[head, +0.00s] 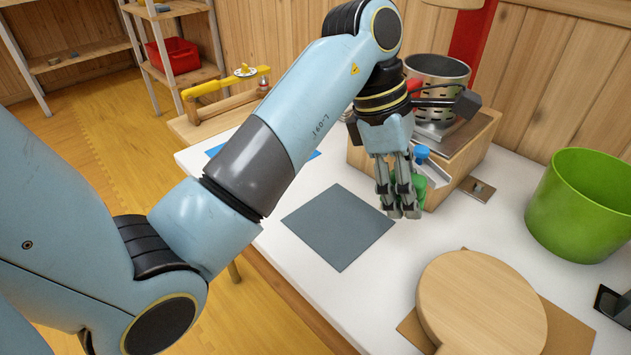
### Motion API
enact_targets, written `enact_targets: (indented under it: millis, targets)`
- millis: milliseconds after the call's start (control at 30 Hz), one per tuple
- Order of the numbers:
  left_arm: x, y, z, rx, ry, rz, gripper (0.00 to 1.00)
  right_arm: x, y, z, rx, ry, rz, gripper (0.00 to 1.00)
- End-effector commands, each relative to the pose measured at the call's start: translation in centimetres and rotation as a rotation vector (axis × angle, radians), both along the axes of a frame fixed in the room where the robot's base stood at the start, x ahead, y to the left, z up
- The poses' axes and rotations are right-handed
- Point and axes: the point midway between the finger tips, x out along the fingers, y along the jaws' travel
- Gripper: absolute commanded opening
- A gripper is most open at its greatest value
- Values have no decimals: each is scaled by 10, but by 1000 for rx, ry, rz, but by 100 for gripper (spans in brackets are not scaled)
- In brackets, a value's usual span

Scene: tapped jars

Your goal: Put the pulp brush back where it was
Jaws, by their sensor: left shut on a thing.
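My left gripper (404,214) points down in front of the wooden press stand, with its fingers close together. It is shut on a green thing (420,187), which I take to be the pulp brush. The fingers hide most of it, so I cannot make out its bristles or full shape. It is close to the stand's front, and I cannot tell whether it touches anything. A flat grey mat (338,227) lies bare on the white table left of the gripper.
The wooden stand (455,152) bears a perforated metal drum (436,75); a blue knob (422,152) shows at its front. A green bin (585,200) stands at right. A round wooden board (480,305) lies nearer. White table (290,245) is clear around the mat.

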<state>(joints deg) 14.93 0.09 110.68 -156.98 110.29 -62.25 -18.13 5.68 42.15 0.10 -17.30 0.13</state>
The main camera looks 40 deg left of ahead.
Motion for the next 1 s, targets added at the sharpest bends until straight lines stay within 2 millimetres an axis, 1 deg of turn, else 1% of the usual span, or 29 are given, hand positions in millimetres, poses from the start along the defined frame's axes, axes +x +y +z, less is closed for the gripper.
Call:
enact_targets:
  millis: [33, 200, 300, 400, 567, 667, 800, 833, 1000]
  targets:
    - [-4, 15, -12, 10, 4, 1, 3, 0, -1, -4, -1, 2, 1, 0]
    - [-14, 58, -37, 11, 6, 2, 3, 2, -3, -8, -3, 5, 2, 0]
    - [-18, 77, -49, 8, 6, 2, 3, 4, -3, -9, -4, 4, 2, 0]
    - [-20, 90, -56, 5, 2, 2, 3, 5, -4, -10, -5, 3, 3, 0]
    - [-22, 97, -62, 1, 1, 2, 3, 5, -4, -11, -5, 4, 3, 0]
    - [-22, 96, -74, 0, 3, 2, 3, 4, -4, -14, -5, 7, 2, 0]
    - [-22, 96, -97, -1, 4, 3, 3, 3, -4, -19, -6, 18, 2, 0]
    - [-22, 96, -100, -1, 3, 2, 3, 4, -4, -19, -6, 17, 2, 0]
    - [-21, 96, -99, 0, -1, 2, 3, 11, -6, -17, -7, 4, 5, 0]
